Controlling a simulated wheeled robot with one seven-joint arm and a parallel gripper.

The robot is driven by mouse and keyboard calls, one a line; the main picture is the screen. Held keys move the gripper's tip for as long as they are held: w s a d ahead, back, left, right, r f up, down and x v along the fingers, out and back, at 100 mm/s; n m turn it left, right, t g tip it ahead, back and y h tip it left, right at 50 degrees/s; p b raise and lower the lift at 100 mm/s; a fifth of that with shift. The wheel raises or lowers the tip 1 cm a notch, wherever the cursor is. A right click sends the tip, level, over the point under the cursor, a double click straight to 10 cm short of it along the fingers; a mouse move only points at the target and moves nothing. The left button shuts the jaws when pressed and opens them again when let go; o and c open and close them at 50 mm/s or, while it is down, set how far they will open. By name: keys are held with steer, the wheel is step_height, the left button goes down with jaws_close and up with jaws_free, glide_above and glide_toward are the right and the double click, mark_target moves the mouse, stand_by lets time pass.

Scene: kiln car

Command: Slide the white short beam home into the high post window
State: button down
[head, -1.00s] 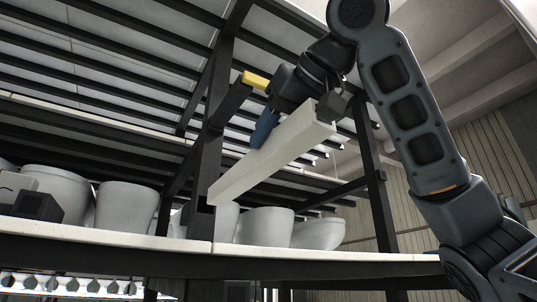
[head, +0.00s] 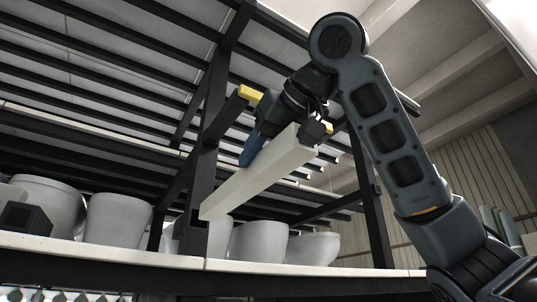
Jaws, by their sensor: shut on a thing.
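The white short beam (head: 262,176) slants from upper right down to lower left in the head view. My gripper (head: 270,135) is shut on it near its upper, nearer end; a blue finger lies along the beam's far side. The beam's lower left end is at the dark post (head: 207,150), beside a dark opening (head: 194,217) in that post. I cannot tell whether the end is inside the opening or just in front of it.
White ceramic bowls (head: 117,222) stand on the pale deck (head: 110,252) behind the post. Dark slatted racks (head: 120,60) are overhead, and another dark post (head: 370,200) stands at the right.

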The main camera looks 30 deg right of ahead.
steer(key=shift+w+r+p, duration=0.1)
steer(key=shift+w+p, duration=0.4)
steer(key=shift+w, duration=1.65)
steer(key=shift+w, duration=0.1)
steer(key=shift+w, duration=0.2)
steer(key=shift+w+p, duration=0.6)
steer(key=shift+w, duration=1.35)
steer(key=shift+w, duration=0.35)
steer(key=shift+w+p, duration=1)
steer(key=shift+w, duration=1)
steer(key=shift+w+r, duration=0.1)
steer(key=shift+w, duration=0.05)
